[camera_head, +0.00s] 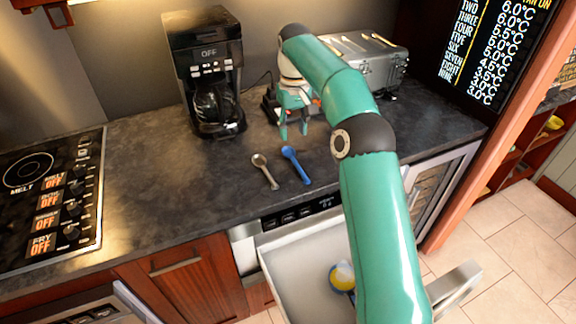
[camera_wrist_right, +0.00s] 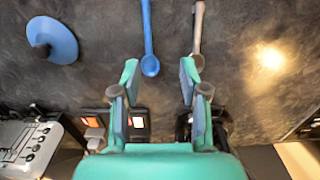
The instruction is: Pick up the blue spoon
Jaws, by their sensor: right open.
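The blue spoon (camera_head: 296,165) lies flat on the dark counter, left of a grey spoon in the right wrist view and right of it in the head view. My right gripper (camera_head: 294,134) is open and empty, pointing down behind the bowl end of the blue spoon in the head view. In the right wrist view the blue spoon's (camera_wrist_right: 148,35) bowl shows between the two fingertips of the gripper (camera_wrist_right: 160,70), nearer the left one. Contact is not visible. My left gripper is not in view.
The grey spoon (camera_head: 265,172) lies close beside the blue one. A coffee maker (camera_head: 205,70) and a toaster (camera_head: 375,65) stand behind. A blue disc with a knob (camera_wrist_right: 55,40) is on the counter.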

